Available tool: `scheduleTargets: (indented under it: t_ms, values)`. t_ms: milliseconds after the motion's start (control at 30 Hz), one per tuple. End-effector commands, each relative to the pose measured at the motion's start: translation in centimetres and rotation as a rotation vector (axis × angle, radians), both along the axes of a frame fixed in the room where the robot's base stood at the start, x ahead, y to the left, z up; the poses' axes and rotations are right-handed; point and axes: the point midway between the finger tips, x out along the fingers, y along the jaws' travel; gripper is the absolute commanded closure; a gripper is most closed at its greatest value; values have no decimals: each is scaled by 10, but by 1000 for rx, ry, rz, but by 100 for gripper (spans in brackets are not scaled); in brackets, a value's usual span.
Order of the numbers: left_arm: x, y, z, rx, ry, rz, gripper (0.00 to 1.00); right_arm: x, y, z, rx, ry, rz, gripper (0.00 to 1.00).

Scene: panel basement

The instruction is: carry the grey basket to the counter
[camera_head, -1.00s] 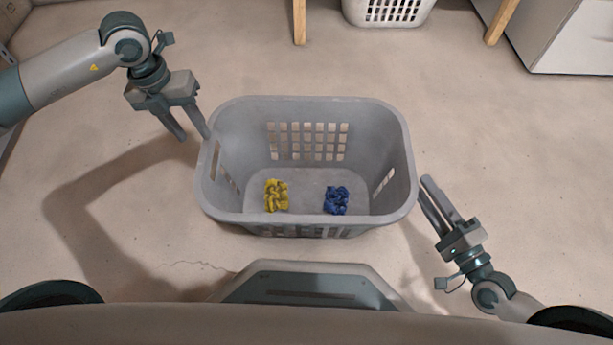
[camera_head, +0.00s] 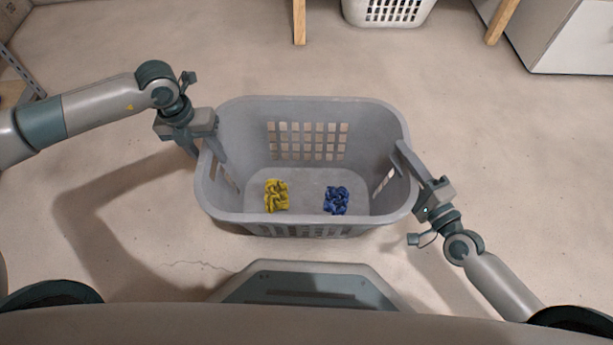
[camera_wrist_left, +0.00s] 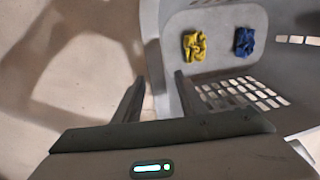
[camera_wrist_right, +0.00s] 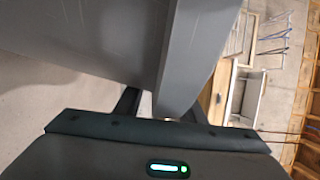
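The grey basket (camera_head: 300,220) stands upright on the floor in front of me. It holds a yellow cloth (camera_head: 276,196) and a blue cloth (camera_head: 336,200), which also show in the left wrist view. My left gripper (camera_head: 208,157) is at the basket's left rim, fingers apart on either side of the wall. The left wrist view shows the basket wall (camera_wrist_left: 161,60) between the open fingers. My right gripper (camera_head: 402,158) is at the right rim. In the right wrist view, its fingers are apart with the rim (camera_wrist_right: 187,60) between them. I cannot identify the counter for certain.
A white basket (camera_head: 388,10) stands at the back between wooden legs (camera_head: 299,22). A white cabinet (camera_head: 575,40) is at the upper right. A metal-edged frame (camera_head: 22,72) shows at the far left. The floor around the grey basket is clear.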

Motion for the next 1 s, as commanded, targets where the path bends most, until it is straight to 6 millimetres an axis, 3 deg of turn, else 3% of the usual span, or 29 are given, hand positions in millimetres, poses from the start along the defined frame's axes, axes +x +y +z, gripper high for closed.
scheduleTargets:
  t_ms: [100, 233, 267, 733, 1000]
  values:
    - [0, 0, 0, 0, 0, 0, 65, 0, 0, 0, 0, 0, 0, 66]
    - [0, 0, 0, 0, 0, 0, 96, 0, 0, 0, 0, -1, 0, 98]
    - [0, 0, 0, 0, 0, 0, 100, 0, 0, 0, 0, -1, 0, 100]
    - [0, 0, 3, -1, 0, 0, 100, 0, 0, 6, 3, -5, -1, 100]
    - [0, 0, 17, 0, 1, 1, 100, 0, 0, 19, 4, -6, -1, 100]
